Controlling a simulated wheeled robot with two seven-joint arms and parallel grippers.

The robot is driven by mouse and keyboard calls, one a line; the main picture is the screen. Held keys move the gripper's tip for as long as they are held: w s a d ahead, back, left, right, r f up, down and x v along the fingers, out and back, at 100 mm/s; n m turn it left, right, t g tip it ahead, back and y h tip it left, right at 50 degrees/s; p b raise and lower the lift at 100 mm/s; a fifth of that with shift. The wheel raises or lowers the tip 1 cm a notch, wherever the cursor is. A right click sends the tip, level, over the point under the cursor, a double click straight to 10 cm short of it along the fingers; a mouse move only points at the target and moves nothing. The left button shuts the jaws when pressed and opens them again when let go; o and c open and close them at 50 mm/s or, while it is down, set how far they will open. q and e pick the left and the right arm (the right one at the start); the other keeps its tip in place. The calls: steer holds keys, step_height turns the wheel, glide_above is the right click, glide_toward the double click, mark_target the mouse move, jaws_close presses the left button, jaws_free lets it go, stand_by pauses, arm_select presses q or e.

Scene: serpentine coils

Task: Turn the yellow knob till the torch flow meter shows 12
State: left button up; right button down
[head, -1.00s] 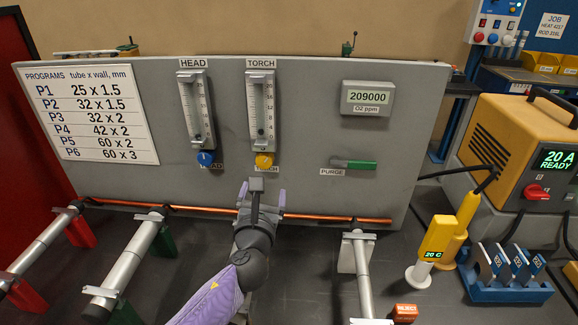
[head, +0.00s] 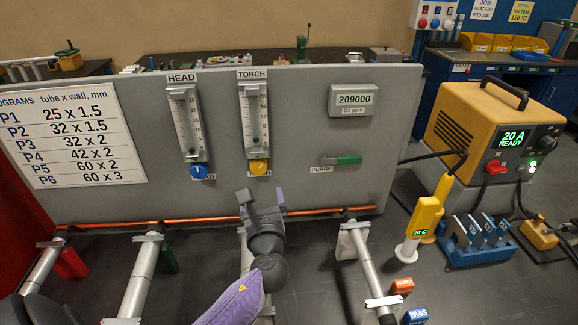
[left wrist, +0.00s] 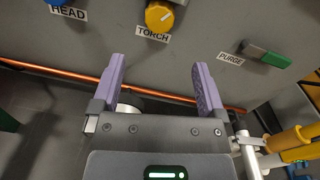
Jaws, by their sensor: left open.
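The yellow knob (head: 259,167) sits on the grey panel below the torch flow meter (head: 254,122), a clear upright tube with a scale. Its reading is too small to tell. In the left wrist view the yellow knob (left wrist: 159,16) shows above the TORCH label, beyond the fingertips and a little left of the middle between them. My left gripper (head: 262,198) is open and empty, below the knob and apart from it. Its two purple fingers (left wrist: 157,78) point toward the panel. My right gripper is not in view.
A blue knob (head: 199,171) under the HEAD meter (head: 186,124) is to the left. A green purge lever (head: 348,160) is to the right. An orange copper pipe (head: 320,211) runs along the panel's foot. Metal tubes on stands (head: 143,272) stand in front.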

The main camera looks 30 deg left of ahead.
mark_target(258, 170)
arm_select(q)
steer(key=shift+w+a, duration=0.2)
steer(key=b+x, duration=0.2)
steer(key=x, duration=0.6)
steer(key=shift+w+a+f, duration=0.1)
steer(key=shift+a, duration=0.1)
steer(key=shift+w+a, duration=0.3)
steer(key=shift+w, duration=0.05)
jaws_close()
steer(key=m+p, duration=0.1)
steer(key=m, duration=0.1)
steer(key=m+p, duration=0.1)
steer(key=shift+r+m, duration=0.2)
steer(key=shift+m, duration=0.2)
steer(key=shift+m+p, duration=0.8)
steer(key=shift+m, duration=0.7)
steer(key=shift+f, duration=0.1)
